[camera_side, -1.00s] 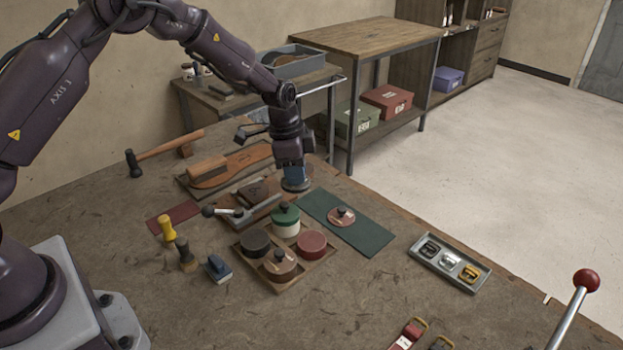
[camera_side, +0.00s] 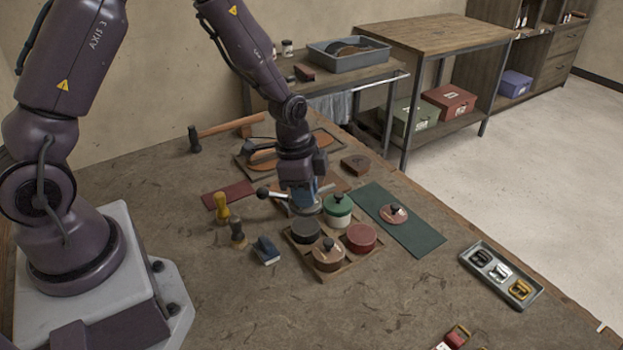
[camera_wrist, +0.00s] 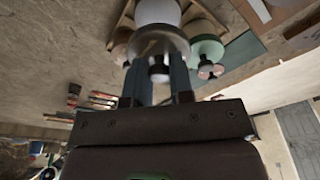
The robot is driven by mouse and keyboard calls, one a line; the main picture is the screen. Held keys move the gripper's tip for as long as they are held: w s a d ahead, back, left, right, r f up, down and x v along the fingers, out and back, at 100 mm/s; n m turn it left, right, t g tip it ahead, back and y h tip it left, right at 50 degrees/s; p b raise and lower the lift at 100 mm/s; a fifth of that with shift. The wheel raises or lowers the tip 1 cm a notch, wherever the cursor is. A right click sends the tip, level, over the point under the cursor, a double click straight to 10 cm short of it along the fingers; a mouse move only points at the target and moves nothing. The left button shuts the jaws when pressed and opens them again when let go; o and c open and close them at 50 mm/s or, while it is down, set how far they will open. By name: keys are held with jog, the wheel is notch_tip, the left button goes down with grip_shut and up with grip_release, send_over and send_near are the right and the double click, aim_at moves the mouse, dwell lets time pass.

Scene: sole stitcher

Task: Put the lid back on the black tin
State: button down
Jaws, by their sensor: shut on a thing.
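My gripper (camera_side: 307,196) points down and is shut on a dark round lid (camera_side: 308,209) by its knob. The lid hangs just behind the black tin (camera_side: 305,231) in the side view, apart from it as far as I can tell. The black tin stands in the wooden tray (camera_side: 301,253) at its left; its dark round top shows no knob. In the wrist view my gripper (camera_wrist: 158,75) has both fingers on the lid's knob, and the lid (camera_wrist: 158,42) looks greyish and covers part of what lies beyond it.
The tray also holds a green-lidded tin (camera_side: 338,206) close right of the lid, a red tin (camera_side: 362,237) and a brown tin with a knobbed lid (camera_side: 328,258). A reddish lid (camera_side: 394,213) lies on the green mat (camera_side: 420,239). Left stand brushes (camera_side: 238,236) and a blue block (camera_side: 267,251).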

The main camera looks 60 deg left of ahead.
aim_at(306, 225)
jog(key=shift+f, duration=2.75)
jog(key=shift+f, duration=0.2)
jog(key=shift+c, duration=2.3)
grip_release()
jog(key=shift+r, duration=3.55)
grip_shut()
